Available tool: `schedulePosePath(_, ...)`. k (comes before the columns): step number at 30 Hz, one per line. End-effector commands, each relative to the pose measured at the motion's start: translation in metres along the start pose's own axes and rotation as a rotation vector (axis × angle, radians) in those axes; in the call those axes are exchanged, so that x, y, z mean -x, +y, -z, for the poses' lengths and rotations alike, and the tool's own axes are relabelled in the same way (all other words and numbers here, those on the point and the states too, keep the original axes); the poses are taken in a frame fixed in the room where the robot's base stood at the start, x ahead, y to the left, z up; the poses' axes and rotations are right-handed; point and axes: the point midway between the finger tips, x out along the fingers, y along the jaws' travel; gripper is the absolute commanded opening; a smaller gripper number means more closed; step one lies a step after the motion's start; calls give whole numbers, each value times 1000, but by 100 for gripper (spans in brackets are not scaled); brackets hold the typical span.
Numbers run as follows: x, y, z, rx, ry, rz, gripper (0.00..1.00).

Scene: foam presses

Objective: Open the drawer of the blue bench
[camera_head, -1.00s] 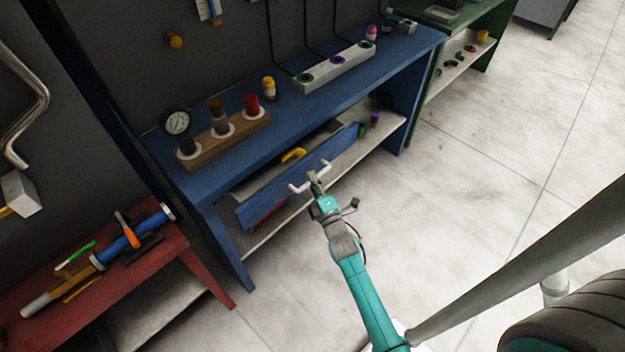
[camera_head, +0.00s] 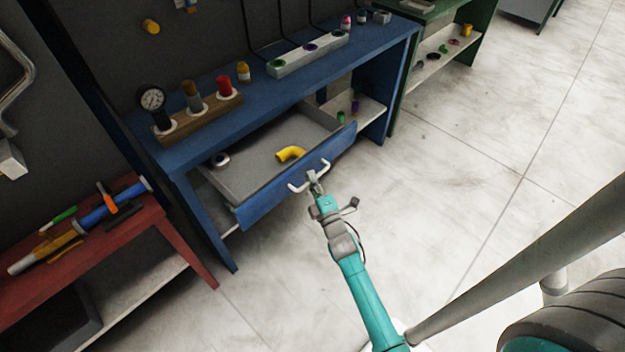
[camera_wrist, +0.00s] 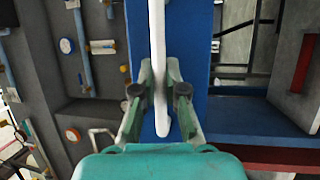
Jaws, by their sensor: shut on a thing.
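The blue bench (camera_head: 287,92) stands against the dark wall. Its drawer (camera_head: 262,198) is pulled well out, and its grey inside shows a yellow bent piece (camera_head: 290,153) lying in it. The drawer's white bar handle (camera_head: 297,188) is on the blue front. My gripper (camera_head: 314,180) is shut on the handle at about its middle in the head view. In the wrist view the white handle (camera_wrist: 157,60) runs between the fingers of my gripper (camera_wrist: 160,90), with the blue drawer front (camera_wrist: 194,50) behind it.
A red bench (camera_head: 130,225) with a blue tube and tools stands at the left. A green bench (camera_head: 470,22) is at the back right. A gauge, several cylinders and a socket strip stand on the blue bench top. The pale floor (camera_head: 470,190) to the right is clear.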

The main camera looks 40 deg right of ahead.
Motion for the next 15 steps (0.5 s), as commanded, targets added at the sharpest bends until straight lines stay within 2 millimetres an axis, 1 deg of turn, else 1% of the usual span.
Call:
schedulePosePath(1,0,-1,0,0,-1,2,0)
schedulePosePath(2,0,-1,0,0,-1,3,13)
schedulePosePath(3,0,-1,0,0,-1,2,23)
schedulePosePath(5,0,-1,0,0,0,2,37)
schedulePosePath(15,2,0,0,0,0,1,37)
